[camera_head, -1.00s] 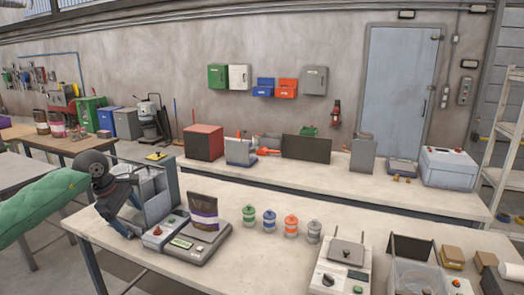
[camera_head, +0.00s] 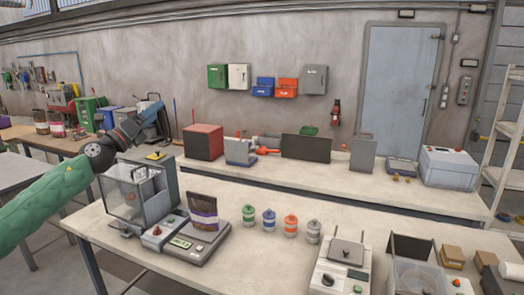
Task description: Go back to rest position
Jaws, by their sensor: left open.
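My left arm, in a green quilted sleeve, comes in from the left. My left gripper (camera_head: 150,112) is raised above and behind the clear-walled bagger box (camera_head: 135,195) at the left of the front bench. It is open, with nothing seen between its fingers. A dark pouch with a purple and white band (camera_head: 202,210) stands upright on the grey scale (camera_head: 205,243), apart from the gripper. My right gripper is out of view.
Several coloured-lid jars, including a green one (camera_head: 249,214), stand in a row on the front bench (camera_head: 260,270). A white device (camera_head: 342,265) sits to their right. A red box (camera_head: 203,142) stands on the back bench.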

